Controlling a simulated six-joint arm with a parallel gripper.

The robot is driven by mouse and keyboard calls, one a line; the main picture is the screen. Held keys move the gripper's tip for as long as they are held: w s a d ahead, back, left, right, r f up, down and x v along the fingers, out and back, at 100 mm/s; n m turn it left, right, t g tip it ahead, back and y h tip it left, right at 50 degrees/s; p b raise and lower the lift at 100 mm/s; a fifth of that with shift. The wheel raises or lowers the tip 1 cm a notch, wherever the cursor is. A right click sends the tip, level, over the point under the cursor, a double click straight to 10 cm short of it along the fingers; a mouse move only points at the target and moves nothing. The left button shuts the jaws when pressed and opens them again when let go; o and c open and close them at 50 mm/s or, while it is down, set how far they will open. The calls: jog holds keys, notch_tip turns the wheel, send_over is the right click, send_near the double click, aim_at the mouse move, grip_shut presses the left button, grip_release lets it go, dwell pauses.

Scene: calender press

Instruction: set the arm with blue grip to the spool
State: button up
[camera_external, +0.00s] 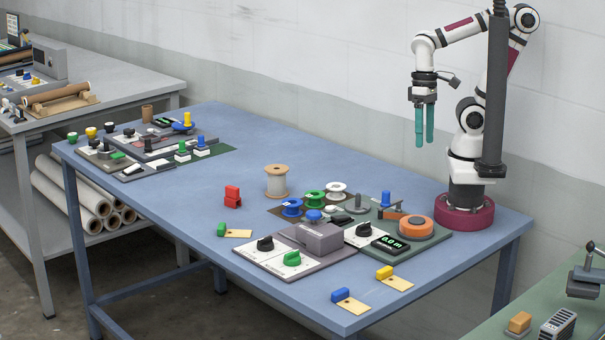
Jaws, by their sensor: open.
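My gripper (425,138) hangs open and empty, teal fingers pointing down, high above the table's back right. Several small blue-topped parts are in view, and I cannot tell for certain which is the arm's grip. A blue knob (314,215) sits on a grey housing (318,236) in the front panel. A blue-grey upright piece (386,200) stands on the green panel at right. Beside the housing are a blue spool (292,207), a green spool (315,198) and a white spool (336,189). A larger tan spool (276,181) stands behind them. My gripper is apart from all of them.
An orange disc (416,227), a display (389,244) and black and green knobs (291,258) are on the panels. A second control station (150,150) is at far left. Loose red (232,196), blue (340,295) and yellow (384,272) blocks lie around. The table's middle is mostly clear.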

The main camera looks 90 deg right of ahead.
jog(key=shift+a+n, duration=0.1)
jog(key=shift+n, duration=0.2)
jog(key=shift+c, duration=1.1)
jog(key=shift+w+a+f+n+g+h, duration=0.15)
jog(key=shift+n+g+h, duration=0.15)
jog(key=shift+n+g, duration=0.4)
jog(key=shift+c, duration=1.1)
jog(key=a+f+n+h, duration=0.1)
jog(key=n+h, duration=0.1)
jog(key=n, duration=0.2)
jog(key=w+a+f+n+g+h, duration=0.1)
jog(key=a+n+h, duration=0.1)
jog(key=n, duration=0.2)
jog(key=w+a+f+n+h, duration=0.1)
jog(key=n+h, duration=0.1)
jog(key=n, duration=0.2)
jog(key=shift+w+a+h, duration=0.2)
jog(key=shift+a+h, duration=0.1)
jog(key=shift+a, duration=0.1)
grip_shut()
jog(key=s+a+f+n+t+h, duration=0.1)
jog(key=a+f+n+t+h, duration=0.4)
jog(key=a+n, duration=0.6)
notch_tip(320, 180, down, 2)
jog(key=n+t, duration=0.3)
jog(key=n, duration=0.1)
jog(key=shift+s, duration=0.15)
jog(key=shift+f, duration=0.1)
